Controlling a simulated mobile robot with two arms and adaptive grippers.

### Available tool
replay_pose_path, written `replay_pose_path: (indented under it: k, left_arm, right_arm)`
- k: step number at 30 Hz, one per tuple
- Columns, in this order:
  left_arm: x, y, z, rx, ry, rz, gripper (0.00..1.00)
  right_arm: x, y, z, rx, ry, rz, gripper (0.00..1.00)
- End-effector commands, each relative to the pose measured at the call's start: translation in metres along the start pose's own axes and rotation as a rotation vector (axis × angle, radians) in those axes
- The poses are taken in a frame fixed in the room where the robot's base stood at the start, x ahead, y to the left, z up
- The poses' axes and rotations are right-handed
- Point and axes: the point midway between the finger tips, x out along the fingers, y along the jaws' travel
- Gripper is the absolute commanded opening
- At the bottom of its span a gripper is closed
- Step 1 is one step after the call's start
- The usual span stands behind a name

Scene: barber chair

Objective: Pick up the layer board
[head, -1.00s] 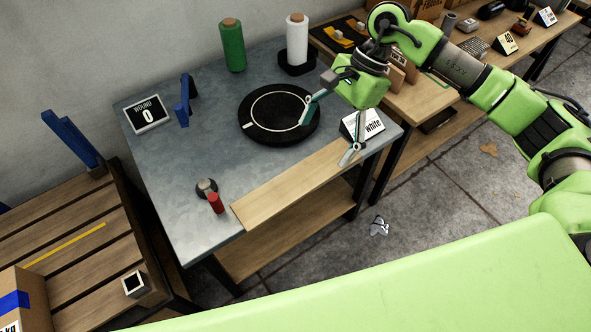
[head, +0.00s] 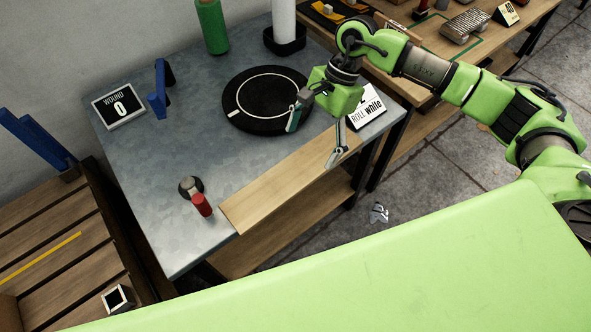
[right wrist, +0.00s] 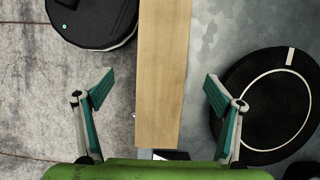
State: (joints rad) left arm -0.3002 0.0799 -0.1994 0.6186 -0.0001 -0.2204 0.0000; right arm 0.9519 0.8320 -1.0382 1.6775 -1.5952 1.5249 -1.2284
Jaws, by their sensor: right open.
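The layer board appears to be the long pale wooden plank (head: 270,190) along the front edge of the grey metal table. In the right wrist view the board (right wrist: 162,70) runs lengthwise between the two fingers. My right gripper (head: 315,143) is open and empty above the board's right end. In the right wrist view the open fingers (right wrist: 158,92) stand apart on either side of the board, without visible contact. The exact height above the board is hard to tell. My left gripper is not in view.
A black turntable (head: 262,118) lies behind the board. A white label card (head: 366,104) stands right of the gripper.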

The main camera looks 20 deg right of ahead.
Motion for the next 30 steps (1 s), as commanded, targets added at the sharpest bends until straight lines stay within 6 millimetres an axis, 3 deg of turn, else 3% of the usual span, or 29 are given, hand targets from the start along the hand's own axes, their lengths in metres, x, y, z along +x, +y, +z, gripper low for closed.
replay_pose_path:
  k: [3,11,18,27,30]
  left_arm:
    - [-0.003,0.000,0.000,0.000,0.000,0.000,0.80]
    - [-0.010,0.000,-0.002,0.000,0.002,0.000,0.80]
    - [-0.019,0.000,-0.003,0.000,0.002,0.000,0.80]
    - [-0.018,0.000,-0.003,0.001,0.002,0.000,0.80]
    - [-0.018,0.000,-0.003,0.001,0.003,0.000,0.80]
  right_arm:
    - [0.017,0.000,0.000,0.001,-0.001,0.002,0.85]
    - [0.037,-0.001,0.003,0.000,-0.002,0.003,0.85]
    - [0.071,-0.003,0.004,0.003,-0.002,0.001,0.85]
    - [0.077,-0.003,0.004,0.001,0.000,-0.001,0.85]
    - [0.077,-0.003,0.004,0.001,0.000,-0.001,0.62]
